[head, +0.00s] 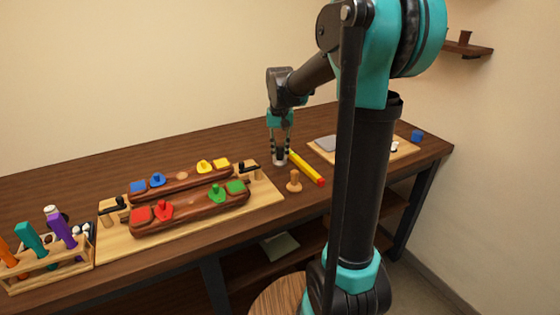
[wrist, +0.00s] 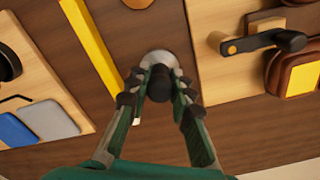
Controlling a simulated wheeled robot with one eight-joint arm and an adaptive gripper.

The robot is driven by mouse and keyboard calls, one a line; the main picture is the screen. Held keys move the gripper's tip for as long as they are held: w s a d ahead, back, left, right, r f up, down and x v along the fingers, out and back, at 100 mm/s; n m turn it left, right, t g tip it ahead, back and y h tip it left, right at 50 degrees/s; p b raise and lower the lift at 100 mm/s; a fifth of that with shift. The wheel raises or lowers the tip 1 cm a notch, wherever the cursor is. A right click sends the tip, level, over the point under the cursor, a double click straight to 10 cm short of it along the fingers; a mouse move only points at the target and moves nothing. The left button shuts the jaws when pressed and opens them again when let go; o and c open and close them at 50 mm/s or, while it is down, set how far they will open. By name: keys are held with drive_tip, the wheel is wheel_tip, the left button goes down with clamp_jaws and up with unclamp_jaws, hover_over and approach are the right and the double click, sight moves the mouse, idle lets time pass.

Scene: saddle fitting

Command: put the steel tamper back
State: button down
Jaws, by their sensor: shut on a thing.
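The steel tamper (wrist: 157,58) has a round silvery base and a dark handle. In the wrist view it is upper middle, with my gripper (wrist: 159,92) shut on the handle from both sides. In the head view my gripper (head: 280,144) points down at the bench, and the tamper's pale base (head: 281,160) shows just below the fingertips. The base is at or very near the bench top; I cannot tell whether it touches. Most of the handle is hidden by the fingers in the head view.
A yellow bar with a red end (head: 306,167) lies just right of the tamper. A small wooden knobbed piece (head: 294,182) stands in front. A fixture board (head: 268,200) with coloured blocks is left; a tool rack (head: 50,275) is far left. Another board (head: 404,152) is right.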

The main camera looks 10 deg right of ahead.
sight(280, 159)
drive_tip(key=shift+f, duration=1.85)
drive_tip(key=shift+f, duration=0.1)
drive_tip(key=c, duration=1.3)
unclamp_jaws()
drive_tip(key=shift+c, duration=0.2)
wheel_tip(280, 159, up, 12)
drive_tip(key=shift+r, duration=0.15)
